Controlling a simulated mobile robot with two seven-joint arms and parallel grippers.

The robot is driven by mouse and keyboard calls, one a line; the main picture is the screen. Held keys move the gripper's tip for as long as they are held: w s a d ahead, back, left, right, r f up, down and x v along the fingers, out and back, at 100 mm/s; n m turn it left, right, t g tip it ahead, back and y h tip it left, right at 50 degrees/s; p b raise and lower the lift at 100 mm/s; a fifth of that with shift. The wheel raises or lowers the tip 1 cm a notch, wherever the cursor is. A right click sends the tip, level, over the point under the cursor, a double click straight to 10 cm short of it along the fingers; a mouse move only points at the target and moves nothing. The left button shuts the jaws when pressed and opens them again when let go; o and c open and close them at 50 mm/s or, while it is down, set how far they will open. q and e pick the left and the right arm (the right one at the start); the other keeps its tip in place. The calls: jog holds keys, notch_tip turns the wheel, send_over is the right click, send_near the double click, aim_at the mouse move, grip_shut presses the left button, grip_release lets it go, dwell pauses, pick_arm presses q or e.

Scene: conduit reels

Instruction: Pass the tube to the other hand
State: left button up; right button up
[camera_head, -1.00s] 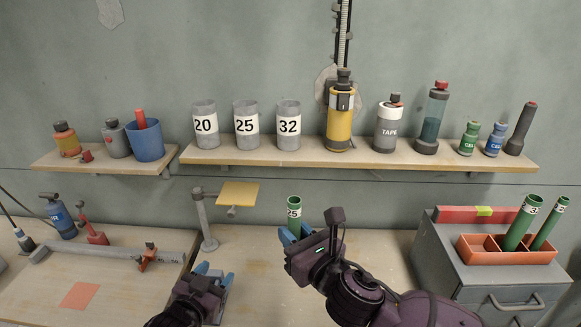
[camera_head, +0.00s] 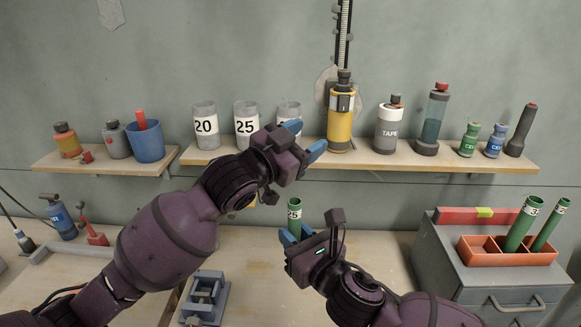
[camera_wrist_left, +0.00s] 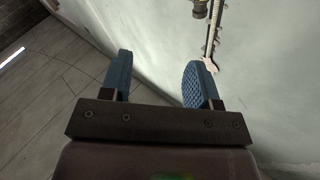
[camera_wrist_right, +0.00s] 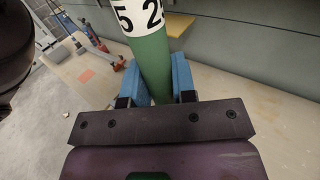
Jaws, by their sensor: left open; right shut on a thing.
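The green tube (camera_head: 294,208) with a white "25" label stands upright in my right gripper (camera_head: 297,237), low in front of the shelf. In the right wrist view the tube (camera_wrist_right: 150,55) passes between the blue fingers, which are shut on it. My left gripper (camera_head: 304,139) is open and empty, above the tube and in front of the "32" cup. In the left wrist view its fingers (camera_wrist_left: 158,80) are spread with nothing between them.
Grey cups "20" (camera_head: 206,127) and "25" (camera_head: 246,125) and several bottles stand on the wall shelf (camera_head: 440,158). An orange divided tray (camera_head: 507,258) with two green tubes sits on a grey drawer cabinet (camera_head: 435,262). A grey clamp-like fixture (camera_head: 205,297) stands on the bench.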

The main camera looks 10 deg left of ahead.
pick_arm(q)
jog(key=s+d+r+m+g+h, duration=0.1)
jog(key=s+d+r+m+g, duration=0.15)
jog(key=d+r, duration=0.45)
jog(key=n+g+y, duration=0.6)
jog(key=n+y, duration=0.2)
jog(key=y, duration=0.1)
send_over(298, 202)
jog(key=s+d, duration=0.2)
jog(key=d, duration=0.1)
notch_tip(298, 202, down, 4)
jog(key=s+a+f+n+g+y, duration=0.2)
jog(key=a+n+y, duration=0.1)
jog(key=a+n, duration=0.1)
jog(key=x, duration=1.2)
jog(key=shift+w+f, duration=0.1)
